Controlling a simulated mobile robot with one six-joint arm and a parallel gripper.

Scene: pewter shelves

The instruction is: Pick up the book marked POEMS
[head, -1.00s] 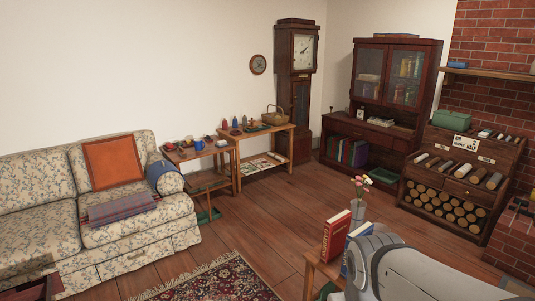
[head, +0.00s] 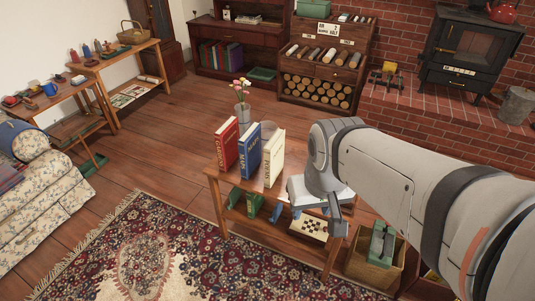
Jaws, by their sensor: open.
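Three books stand upright side by side on a small wooden table (head: 213,186): a red book (head: 228,145), a blue book (head: 249,152) and a cream book (head: 272,160). Their spines carry lettering too small to read surely, so I cannot tell which is marked POEMS. My gripper (head: 318,214) is just right of the cream book, over the table's right end. It is open and holds nothing I can see. My wrist hides part of the tabletop.
A vase of flowers (head: 242,112) stands behind the books. The table's lower shelf holds green books and a checkered board (head: 308,227). A wicker basket (head: 372,270) stands right of the table. A patterned rug (head: 180,250) lies in front. Bare floor shows to the left.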

